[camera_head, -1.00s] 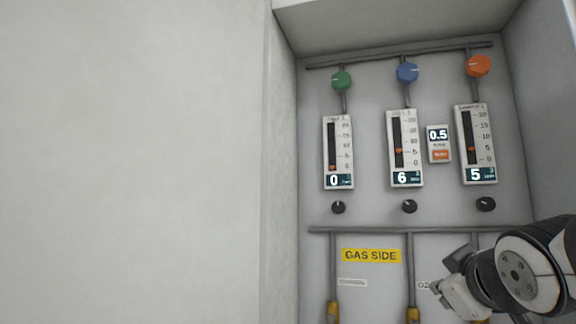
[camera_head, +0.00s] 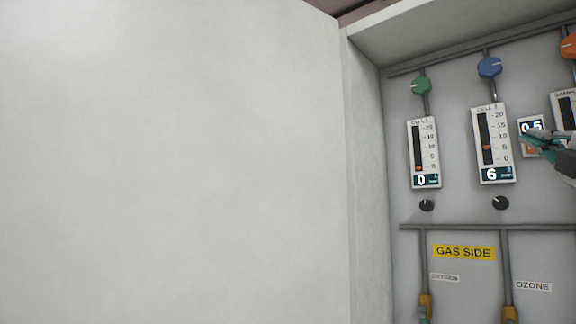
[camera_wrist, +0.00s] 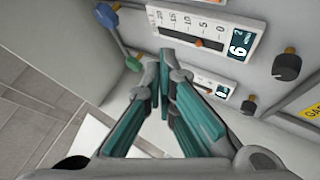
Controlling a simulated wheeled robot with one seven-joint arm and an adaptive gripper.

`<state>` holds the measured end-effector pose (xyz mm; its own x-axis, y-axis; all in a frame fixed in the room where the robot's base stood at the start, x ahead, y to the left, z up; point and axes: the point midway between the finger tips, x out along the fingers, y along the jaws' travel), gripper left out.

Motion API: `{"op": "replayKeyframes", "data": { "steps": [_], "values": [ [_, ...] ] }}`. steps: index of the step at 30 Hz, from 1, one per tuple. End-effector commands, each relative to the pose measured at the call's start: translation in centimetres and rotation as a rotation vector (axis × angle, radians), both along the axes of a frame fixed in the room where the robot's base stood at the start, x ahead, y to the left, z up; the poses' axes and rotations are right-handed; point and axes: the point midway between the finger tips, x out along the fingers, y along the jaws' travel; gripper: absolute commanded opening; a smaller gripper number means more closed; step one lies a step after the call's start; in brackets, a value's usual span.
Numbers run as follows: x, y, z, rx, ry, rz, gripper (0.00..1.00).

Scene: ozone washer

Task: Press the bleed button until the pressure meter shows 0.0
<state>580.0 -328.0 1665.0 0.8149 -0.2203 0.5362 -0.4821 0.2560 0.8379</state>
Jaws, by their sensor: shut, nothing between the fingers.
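The pressure meter (camera_head: 530,123) is a small white box at the right of the head view, and its dark display reads 0.5. The orange bleed button (camera_head: 530,152) is on its lower part, mostly hidden behind my gripper. My gripper (camera_head: 530,138) is shut and empty, with teal fingers whose tips overlap the meter's lower half. I cannot tell whether they touch it. In the wrist view my gripper (camera_wrist: 165,58) points at the panel with its tips together. The pressure meter and button cannot be made out there.
A flow meter (camera_head: 492,140) reading 6 stands left of the pressure meter, below a blue knob (camera_head: 489,67). Another flow meter (camera_head: 423,150) reads 0, under a green knob (camera_head: 421,86). Small black knobs and pipes lie below. A blank pale wall (camera_head: 170,160) fills the left.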

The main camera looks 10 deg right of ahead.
Motion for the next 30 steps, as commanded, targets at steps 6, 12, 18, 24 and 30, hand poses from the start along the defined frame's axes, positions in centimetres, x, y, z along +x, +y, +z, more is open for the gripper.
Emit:
{"op": "replayKeyframes", "data": {
  "steps": [6, 12, 18, 24, 30],
  "values": [
    [0.0, 0.0, 0.0, -0.002, 0.0, 0.0, 0.0],
    [0.3, -0.3, 0.0, 0.001, 0.001, 0.0, 0.0],
    [1.5, -1.9, 0.0, 0.002, 0.002, -0.001, 0.0],
    [3.2, -4.0, 0.0, 0.002, 0.002, -0.002, 0.0],
    [4.8, -5.6, 0.0, 0.002, -0.001, -0.001, 0.0]
  ]
}}
